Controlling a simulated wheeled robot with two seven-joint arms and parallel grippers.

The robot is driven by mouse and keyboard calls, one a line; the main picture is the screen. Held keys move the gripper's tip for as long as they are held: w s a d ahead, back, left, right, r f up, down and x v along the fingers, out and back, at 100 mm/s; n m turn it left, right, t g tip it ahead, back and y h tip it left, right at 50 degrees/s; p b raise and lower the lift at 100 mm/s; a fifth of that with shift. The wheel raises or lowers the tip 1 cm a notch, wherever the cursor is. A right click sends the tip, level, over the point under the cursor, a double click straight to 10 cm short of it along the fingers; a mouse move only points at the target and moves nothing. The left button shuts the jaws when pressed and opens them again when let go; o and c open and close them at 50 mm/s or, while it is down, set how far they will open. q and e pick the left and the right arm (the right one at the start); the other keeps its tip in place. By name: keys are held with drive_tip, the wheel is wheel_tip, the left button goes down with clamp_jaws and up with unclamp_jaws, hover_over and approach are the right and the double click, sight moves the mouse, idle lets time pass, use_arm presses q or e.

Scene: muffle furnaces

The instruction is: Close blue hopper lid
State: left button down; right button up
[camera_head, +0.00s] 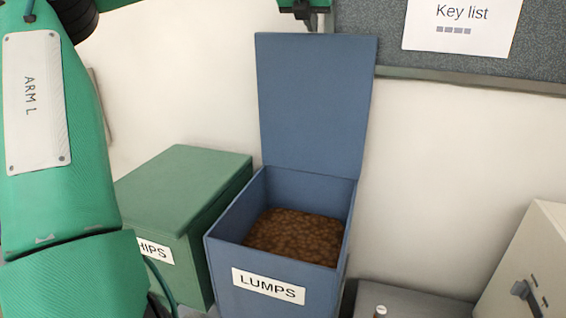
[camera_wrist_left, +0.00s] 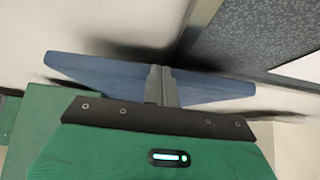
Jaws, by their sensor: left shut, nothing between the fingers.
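The blue hopper (camera_head: 282,285), labelled LUMPS, stands with its blue lid (camera_head: 315,105) raised upright at the back. Brown lumps (camera_head: 295,237) show inside. My left gripper (camera_head: 303,14) is at the top edge of the head view, just above the lid's upper edge. In the left wrist view its fingers (camera_wrist_left: 160,84) are shut together and empty, in front of the blue lid (camera_wrist_left: 210,88), which spreads to both sides of them. I cannot tell whether the fingers touch the lid. My right gripper is not in view.
A green hopper (camera_head: 185,190) with its lid down stands close on the left of the blue one. A grey notice board (camera_head: 450,50) with a Key list sheet (camera_head: 461,22) hangs behind at right. A beige box (camera_head: 530,270) with a handle stands at lower right.

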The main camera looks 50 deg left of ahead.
use_arm(q)
drive_tip(key=shift+s+f, duration=0.1)
drive_tip(key=shift+f, duration=0.15)
drive_tip(key=shift+d+f, duration=0.1)
drive_tip(key=shift+s+d+f+b, duration=0.1)
drive_tip(key=shift+s+d+b, duration=0.15)
drive_tip(key=shift+s+b, duration=0.3)
drive_tip(key=shift+s+d+f+b, duration=0.1)
drive_tip(key=shift+s+d+b, duration=0.15)
drive_tip(key=shift+s+b, duration=0.2)
drive_tip(key=shift+s+d, duration=0.1)
drive_tip(key=shift+s, duration=0.1)
